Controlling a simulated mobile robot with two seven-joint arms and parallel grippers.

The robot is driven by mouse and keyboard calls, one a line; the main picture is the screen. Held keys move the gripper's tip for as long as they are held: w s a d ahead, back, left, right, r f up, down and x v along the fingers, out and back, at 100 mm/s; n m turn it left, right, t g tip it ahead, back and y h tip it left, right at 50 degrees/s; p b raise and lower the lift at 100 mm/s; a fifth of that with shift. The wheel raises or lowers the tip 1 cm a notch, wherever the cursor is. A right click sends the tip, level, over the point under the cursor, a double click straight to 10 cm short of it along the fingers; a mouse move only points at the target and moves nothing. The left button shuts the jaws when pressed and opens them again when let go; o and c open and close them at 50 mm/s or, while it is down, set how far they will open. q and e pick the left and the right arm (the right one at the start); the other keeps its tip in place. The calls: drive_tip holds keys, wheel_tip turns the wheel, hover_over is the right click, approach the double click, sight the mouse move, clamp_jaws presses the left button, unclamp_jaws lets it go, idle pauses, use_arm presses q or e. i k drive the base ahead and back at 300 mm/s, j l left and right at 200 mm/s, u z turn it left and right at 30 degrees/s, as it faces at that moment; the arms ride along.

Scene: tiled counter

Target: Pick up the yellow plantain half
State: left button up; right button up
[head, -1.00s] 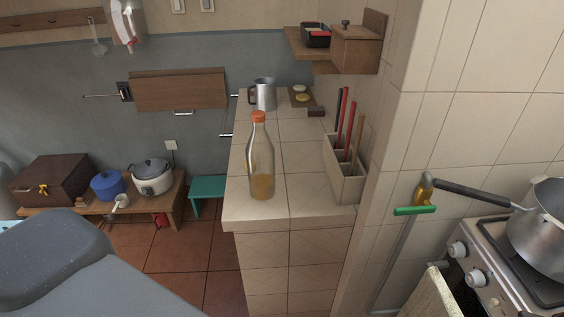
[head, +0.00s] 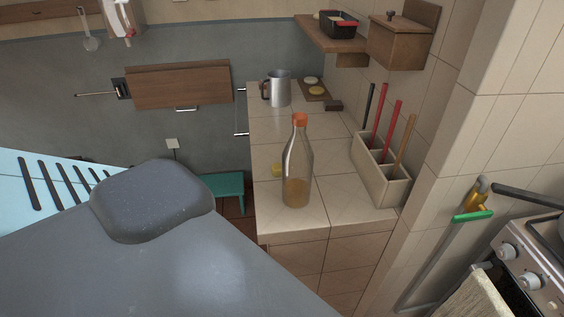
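The bottle (head: 298,165) stands upright with an orange cap and some amber content at the bottom. A grey part of my own arm fills the lower left. Neither of my grippers is in view.
A metal mug (head: 279,89) and a dark board (head: 315,90) with round pieces are at the counter's back. A utensil holder (head: 381,174) stands at its right edge by the wall. A light blue slotted surface (head: 60,205) lies left. A teal stool (head: 224,187) stands beside the counter.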

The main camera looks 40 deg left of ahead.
sight(276, 168)
drive_tip(key=k+j+z, duration=0.15)
drive_tip(key=j, duration=0.3)
drive_tip(key=j+z, duration=0.1)
drive_tip(key=j, duration=0.35)
drive_tip(key=k+j, duration=0.1)
drive_tip(key=j, duration=0.2)
drive_tip(key=k+j, duration=0.1)
drive_tip(key=j, duration=0.15)
drive_tip(key=k+j, duration=0.1)
drive_tip(key=j, duration=0.2)
drive_tip(key=z, duration=0.05)
